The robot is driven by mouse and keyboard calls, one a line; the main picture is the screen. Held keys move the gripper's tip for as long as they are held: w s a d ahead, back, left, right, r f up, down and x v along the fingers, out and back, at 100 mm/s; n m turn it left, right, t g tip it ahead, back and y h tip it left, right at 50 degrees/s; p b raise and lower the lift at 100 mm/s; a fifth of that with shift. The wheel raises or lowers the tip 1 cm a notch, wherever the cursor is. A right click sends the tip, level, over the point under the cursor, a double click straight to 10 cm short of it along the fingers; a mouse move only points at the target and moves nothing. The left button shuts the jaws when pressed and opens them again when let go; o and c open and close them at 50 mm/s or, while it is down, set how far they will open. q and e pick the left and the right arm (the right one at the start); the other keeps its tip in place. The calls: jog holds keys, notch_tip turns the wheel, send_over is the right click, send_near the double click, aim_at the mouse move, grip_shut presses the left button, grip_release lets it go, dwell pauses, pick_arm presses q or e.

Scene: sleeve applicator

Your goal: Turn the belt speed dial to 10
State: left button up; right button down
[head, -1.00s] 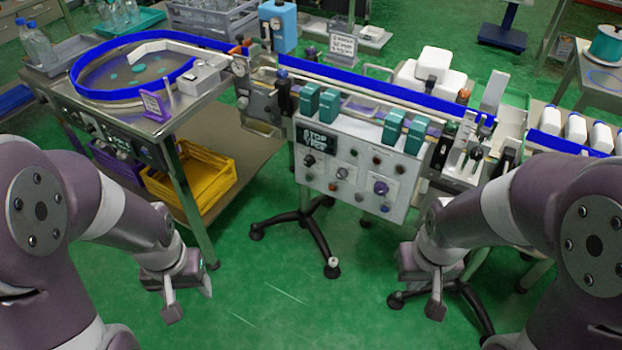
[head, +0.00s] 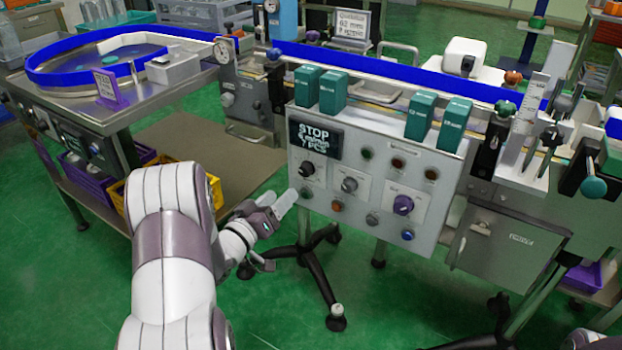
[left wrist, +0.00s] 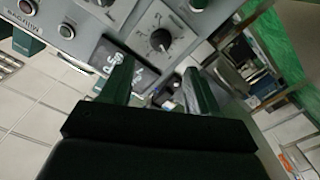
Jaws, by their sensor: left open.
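The control panel (head: 372,190) carries a black dial (head: 306,168), a grey dial (head: 349,184) and a purple dial (head: 403,205). Their labels are too small to read, so I cannot tell which one is belt speed. My left gripper (head: 275,233) is open and empty, at the panel's lower left, below and left of the black dial. In the left wrist view, a black dial (left wrist: 160,40) on a pale plate lies beyond the open fingers (left wrist: 157,88), apart from them. My right gripper is not in view.
A dark display (head: 316,141) reading "STOP" sits above the black dial. Several small buttons surround the dials. Teal blocks (head: 333,92) stand along the panel's top edge. A steel table (head: 120,112) with crates below is at left.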

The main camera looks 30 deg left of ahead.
aim_at(304, 174)
pick_arm(q)
jog(key=w, duration=0.3)
jog(key=w+b, duration=0.1)
jog(key=w, duration=0.2)
jog(key=w+b, duration=0.1)
jog(key=w, duration=0.2)
jog(key=shift+w+d+f, duration=0.1)
jog(key=shift+d+f, duration=0.1)
jog(key=shift+d, duration=0.2)
jog(key=shift+w+r+b, duration=0.15)
jog(key=shift+w+b, duration=0.15)
jog(key=shift+w, duration=0.1)
jog(key=c, duration=1)
jog(key=shift+c, duration=0.2)
